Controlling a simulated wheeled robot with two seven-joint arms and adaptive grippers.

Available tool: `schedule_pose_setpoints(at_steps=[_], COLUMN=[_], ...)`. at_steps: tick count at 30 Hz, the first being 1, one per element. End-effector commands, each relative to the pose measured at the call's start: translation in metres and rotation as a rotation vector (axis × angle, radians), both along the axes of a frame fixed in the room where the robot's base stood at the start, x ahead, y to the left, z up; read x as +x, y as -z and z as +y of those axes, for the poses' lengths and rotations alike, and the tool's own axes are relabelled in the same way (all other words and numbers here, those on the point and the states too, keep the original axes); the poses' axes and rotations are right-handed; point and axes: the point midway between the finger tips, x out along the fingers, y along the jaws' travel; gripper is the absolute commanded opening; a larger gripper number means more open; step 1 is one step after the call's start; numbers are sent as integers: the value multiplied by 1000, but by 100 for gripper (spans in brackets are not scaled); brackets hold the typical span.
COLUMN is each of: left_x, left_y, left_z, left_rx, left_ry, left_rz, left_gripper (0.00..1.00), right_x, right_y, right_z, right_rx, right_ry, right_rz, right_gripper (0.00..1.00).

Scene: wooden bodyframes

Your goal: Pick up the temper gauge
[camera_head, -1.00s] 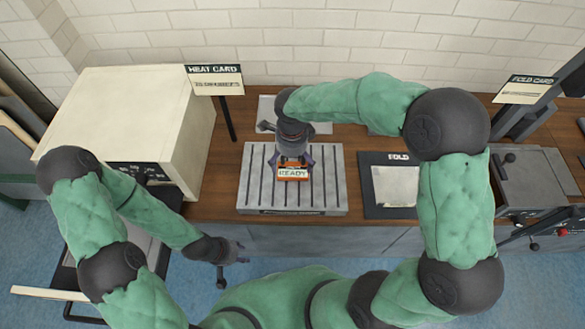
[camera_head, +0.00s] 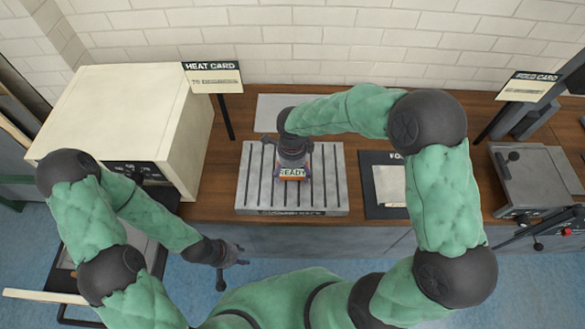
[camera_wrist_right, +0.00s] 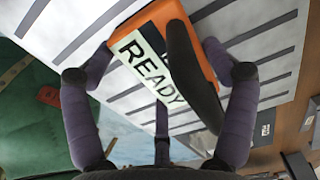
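The temper gauge (camera_head: 292,173) is a small orange block with a white READY label, over the grey slotted plate (camera_head: 333,185) in the head view. In the right wrist view the gauge (camera_wrist_right: 150,55) sits between my right gripper's purple fingers, with a dark rounded bar across it. The fingertips of my right gripper (camera_wrist_right: 160,50) touch its two sides. In the head view my right gripper (camera_head: 292,165) comes down onto it from above. I cannot tell whether the gauge rests on the plate or is just above it. My left gripper (camera_head: 232,272) is empty with fingers spread, in front of the bench edge.
A cream oven-like box (camera_head: 130,115) stands left, beside a HEAT CARD sign (camera_head: 212,77). A dark board with a pale sheet (camera_head: 390,185) lies right of the plate. A FOLD CARD sign (camera_head: 527,88) and a grey machine with levers (camera_head: 535,175) stand at right.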

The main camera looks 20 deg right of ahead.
Motion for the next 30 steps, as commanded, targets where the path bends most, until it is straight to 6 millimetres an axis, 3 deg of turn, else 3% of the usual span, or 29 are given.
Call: schedule_pose_setpoints(at_steps=[1,3,17,23,30], left_x=[0,0,0,0,0], left_y=[0,0,-2,-9,-21], left_z=[0,0,0,0,0], left_rx=[0,0,0,0,0], left_ry=[0,0,0,0,0], left_rz=[0,0,0,0,0], left_gripper=[40,40,40,40,40], right_x=[0,0,1,2,-30], right_y=[0,0,-9,-35,-79], right_z=[0,0,0,0,21], right_rx=[0,0,0,1,1], right_ry=[0,0,0,0,-3], right_rz=[0,0,-3,-5,-5], right_gripper=[58,40,40,40,40])
